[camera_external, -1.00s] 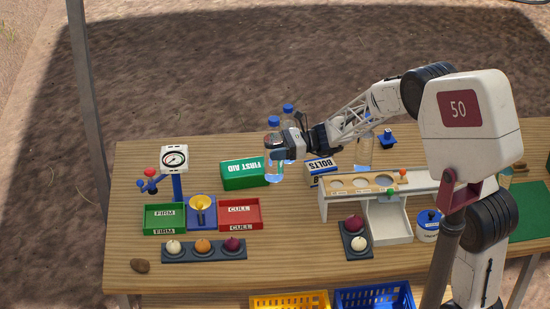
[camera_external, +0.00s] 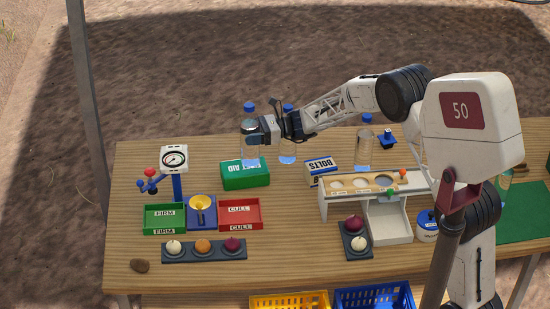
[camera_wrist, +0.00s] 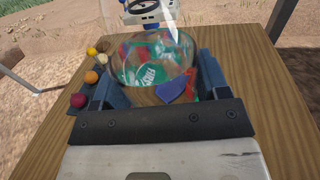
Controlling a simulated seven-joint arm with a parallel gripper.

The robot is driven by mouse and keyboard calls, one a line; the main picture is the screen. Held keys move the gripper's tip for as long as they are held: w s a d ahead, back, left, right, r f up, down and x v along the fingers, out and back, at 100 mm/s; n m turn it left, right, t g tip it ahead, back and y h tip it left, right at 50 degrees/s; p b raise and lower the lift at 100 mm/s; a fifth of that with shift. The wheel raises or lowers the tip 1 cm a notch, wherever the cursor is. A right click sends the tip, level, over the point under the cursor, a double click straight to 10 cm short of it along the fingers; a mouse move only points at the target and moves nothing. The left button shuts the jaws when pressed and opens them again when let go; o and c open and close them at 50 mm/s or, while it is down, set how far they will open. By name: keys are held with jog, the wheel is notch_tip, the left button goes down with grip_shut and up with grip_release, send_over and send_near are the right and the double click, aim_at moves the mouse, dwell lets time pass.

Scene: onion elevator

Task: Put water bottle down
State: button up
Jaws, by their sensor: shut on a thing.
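My gripper (camera_external: 258,132) is shut on a clear water bottle (camera_external: 249,145) with a blue cap, held upright. In the external view the bottle overlaps the back of the green first aid box (camera_external: 246,177); I cannot tell how far its base is above the table. In the wrist view the bottle (camera_wrist: 158,62) sits between my two fingers, and the first aid lettering shows through it. A second clear bottle (camera_external: 288,150) with a blue cap stands just right of my gripper, partly behind it.
Another bottle (camera_external: 363,150) stands behind the white sorting stand (camera_external: 330,205). A white and blue bolts box (camera_external: 321,170) lies right of the first aid box. A dial gauge (camera_external: 174,159), green tray (camera_external: 164,220) and red tray (camera_external: 240,217) are at left. The table's back left is clear.

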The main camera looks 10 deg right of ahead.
jog(key=shift+w+a+f, duration=0.1)
jog(key=shift+w+a, duration=0.4)
jog(key=shift+w, duration=0.25)
jog(key=shift+w+a, duration=0.5)
jog(key=shift+w, duration=0.25)
jog(key=shift+f, duration=0.15)
jog(key=shift+f, duration=1.75)
jog(key=o, duration=1.3)
jog(key=shift+d, duration=0.1)
